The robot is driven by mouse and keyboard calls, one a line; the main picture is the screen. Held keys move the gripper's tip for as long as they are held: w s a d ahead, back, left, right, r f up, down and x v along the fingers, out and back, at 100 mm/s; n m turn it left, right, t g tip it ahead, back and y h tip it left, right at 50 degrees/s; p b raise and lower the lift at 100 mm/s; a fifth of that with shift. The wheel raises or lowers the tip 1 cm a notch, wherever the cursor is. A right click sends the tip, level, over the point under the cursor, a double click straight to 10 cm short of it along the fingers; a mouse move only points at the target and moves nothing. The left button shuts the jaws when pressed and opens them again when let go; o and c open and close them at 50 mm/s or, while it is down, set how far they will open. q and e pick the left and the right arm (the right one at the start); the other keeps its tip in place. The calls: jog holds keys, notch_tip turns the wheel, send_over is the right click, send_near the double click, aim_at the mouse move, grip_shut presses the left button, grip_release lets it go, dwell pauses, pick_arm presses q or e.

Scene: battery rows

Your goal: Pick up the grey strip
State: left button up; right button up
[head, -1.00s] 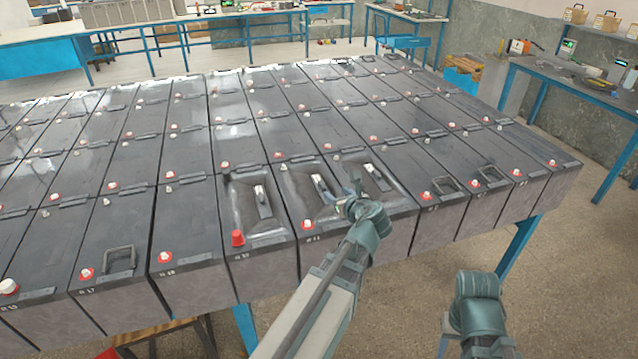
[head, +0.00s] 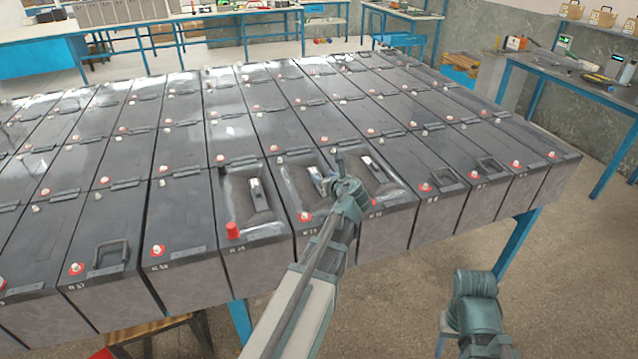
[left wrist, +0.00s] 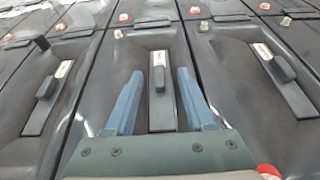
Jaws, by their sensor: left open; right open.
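Dark grey strips, each with a pale end and a raised dark block, lie in the recessed tops of three neighbouring batteries. In the left wrist view the middle strip (left wrist: 161,117) lies between the two blue fingers of my left gripper (left wrist: 160,74), which is open, with one finger on each side and a gap to both. Others lie to its left (left wrist: 40,115) and right (left wrist: 288,88). In the head view my left gripper (head: 341,170) is over the front row and partly hides the middle and right strips; the left strip (head: 261,195) is clear. No right gripper fingers show.
Rows of dark batteries (head: 180,215) with red and white terminals fill the table. A red cap (head: 232,230) stands on the left recessed battery, and carrying handles (head: 110,255) rise from some others. Workbenches (head: 570,85) stand behind and to the right.

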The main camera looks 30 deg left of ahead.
aim_at(318, 174)
pick_arm(q)
jog(key=shift+w+a+f+b, duration=0.3)
jog(key=shift+a+f+b, duration=0.05)
jog(key=b+x, duration=0.1)
jog(key=x, duration=0.3)
jog(key=shift+f+b, duration=0.15)
jog(key=shift+b, duration=0.25)
grip_shut()
